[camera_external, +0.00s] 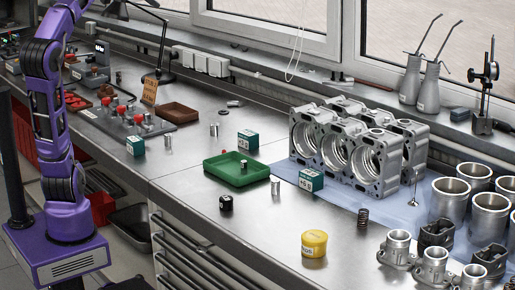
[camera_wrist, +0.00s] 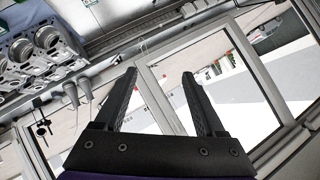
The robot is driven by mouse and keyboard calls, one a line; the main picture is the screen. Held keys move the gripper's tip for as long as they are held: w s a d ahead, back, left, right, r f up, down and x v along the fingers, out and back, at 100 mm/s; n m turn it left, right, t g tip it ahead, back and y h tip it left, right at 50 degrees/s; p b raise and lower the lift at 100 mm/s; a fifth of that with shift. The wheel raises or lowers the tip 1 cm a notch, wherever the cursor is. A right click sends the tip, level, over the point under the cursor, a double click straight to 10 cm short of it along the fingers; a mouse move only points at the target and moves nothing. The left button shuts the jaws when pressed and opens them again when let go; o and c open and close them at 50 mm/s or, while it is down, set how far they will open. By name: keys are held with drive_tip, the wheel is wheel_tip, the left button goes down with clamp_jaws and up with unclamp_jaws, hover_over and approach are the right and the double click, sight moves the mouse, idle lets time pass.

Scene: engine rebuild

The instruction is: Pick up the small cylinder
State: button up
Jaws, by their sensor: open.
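Several small metal cylinders stand on the steel workbench (camera_external: 185,190). One cylinder (camera_external: 275,185) is just right of the green tray (camera_external: 213,171), another (camera_external: 168,142) is farther left, and another (camera_external: 214,129) is behind the tray. A small upright piece (camera_external: 243,166) is in the tray. I cannot tell which one the task means. My gripper (camera_wrist: 160,80) is open and empty in the wrist view, facing windows, with no cylinder between its fingers. In the external view my purple arm rises at the left and its gripper is not seen.
An engine block (camera_external: 345,150) stands on a blue mat, with large cylinder liners (camera_external: 449,198) at right. A yellow tub (camera_external: 314,243), a black part (camera_external: 226,202), a spring (camera_external: 363,217) and small green boxes (camera_external: 311,180) stand around.

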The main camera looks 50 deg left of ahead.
drive_tip(key=w+a+f+g+h, duration=0.25)
drive_tip(key=a+f, duration=0.25)
drive_tip(key=f, duration=0.6)
drive_tip(key=w+a+f+n+g+h, duration=0.1)
drive_tip(key=w+a+f, duration=0.3)
drive_tip(key=f, duration=0.7)
drive_tip(key=w+a+f+g+h, duration=0.25)
drive_tip(key=a+f, duration=0.25)
drive_tip(key=f, duration=0.5)
hover_over(167, 135)
drive_tip(key=s, duration=0.2)
drive_tip(key=shift+n, duration=0.3)
drive_tip(key=f, duration=0.7)
drive_tip(key=f+b, duration=0.1)
drive_tip(key=f, duration=0.6)
drive_tip(key=shift+s+a, duration=0.1)
drive_tip(key=shift+a, duration=0.1)
drive_tip(key=shift+a+x, duration=0.15)
drive_tip(key=shift+x, duration=1.4)
drive_tip(key=shift+a+x, duration=0.1)
drive_tip(key=shift+x, duration=1.5)
drive_tip(key=shift+r, duration=0.1)
clamp_jaws()
drive_tip(key=shift+y, duration=0.3)
